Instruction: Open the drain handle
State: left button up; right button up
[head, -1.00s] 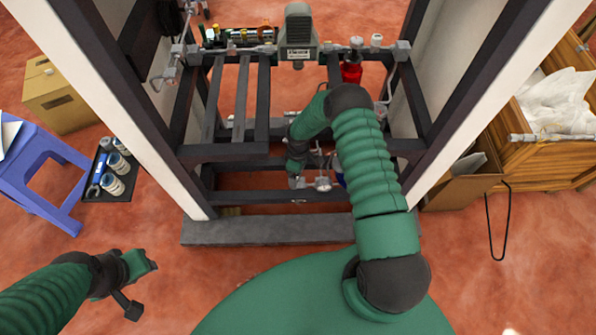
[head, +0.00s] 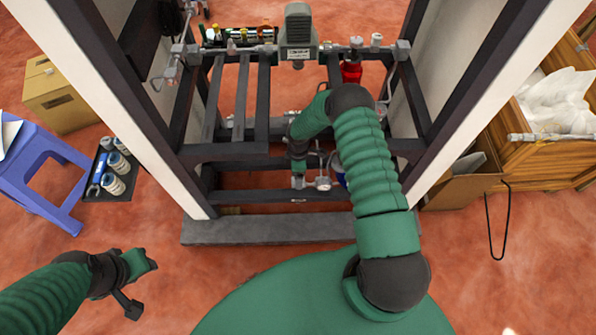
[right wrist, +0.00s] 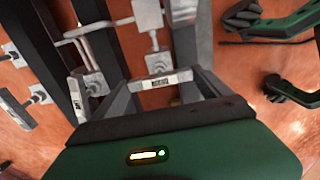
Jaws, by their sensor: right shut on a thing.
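The drain handle (right wrist: 165,82), a pale grey bar with a small printed label, lies between the fingertips of my right gripper (right wrist: 160,92) in the right wrist view. The gripper is shut on it. A pale valve fitting and pipe (right wrist: 150,22) show just beyond the handle. In the head view my right gripper (head: 298,181) is low inside the dark frame, beside a grey valve fitting (head: 322,183); the handle itself is too small to make out there. My left gripper (head: 140,264) is away from the frame over the floor at lower left; its jaw opening is unclear.
The dark frame (head: 225,153) has side posts and crossbars around my right arm. A red cylinder (head: 351,72) and a grey dispenser head (head: 298,32) are higher up. A blue stool (head: 62,150) and black tray (head: 95,190) stand left, a wooden crate (head: 550,160) right.

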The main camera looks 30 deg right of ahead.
jog(key=shift+d, duration=0.15)
jog(key=o, duration=1.2)
jog(key=shift+c, duration=0.2)
notch_tip(320, 180, up, 17)
jog(key=p, duration=0.5)
jog(key=shift+f, duration=0.15)
